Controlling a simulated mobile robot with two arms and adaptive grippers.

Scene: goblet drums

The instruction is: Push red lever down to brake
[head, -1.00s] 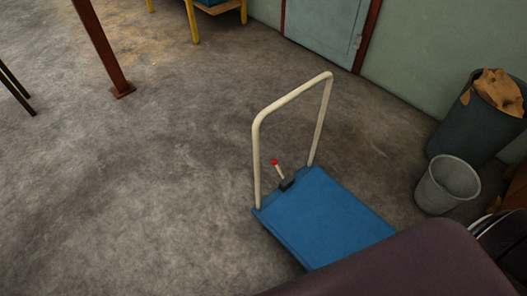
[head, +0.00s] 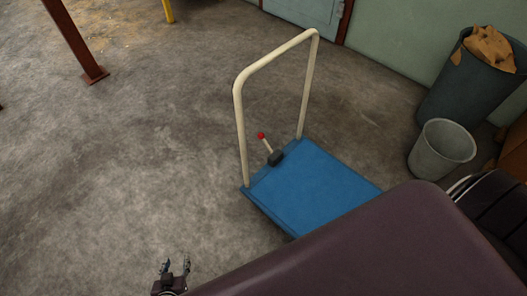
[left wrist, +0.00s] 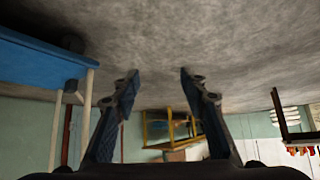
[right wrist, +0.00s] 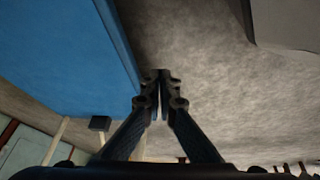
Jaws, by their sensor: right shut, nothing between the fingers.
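The red-knobbed lever (head: 263,139) rises at a tilt from a dark block (head: 276,158) on the blue platform cart (head: 315,185), near the foot of its cream handle (head: 240,125). My left gripper (head: 176,265) is low in the head view, left of the cart and apart from it. In the left wrist view its fingers (left wrist: 158,76) are open and empty, with the blue platform (left wrist: 40,65) to the left. My right gripper (right wrist: 160,76) is shut and empty beside the platform's edge (right wrist: 115,45); it is not visible in the head view. The dark block shows there too (right wrist: 100,123).
A grey bucket (head: 441,150) and a dark bin (head: 472,90) with brown paper stand right of the cart. A dark padded surface (head: 370,250) covers the lower right and hides the floor there. A brown post (head: 75,45) stands far left. The floor left of the cart is clear.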

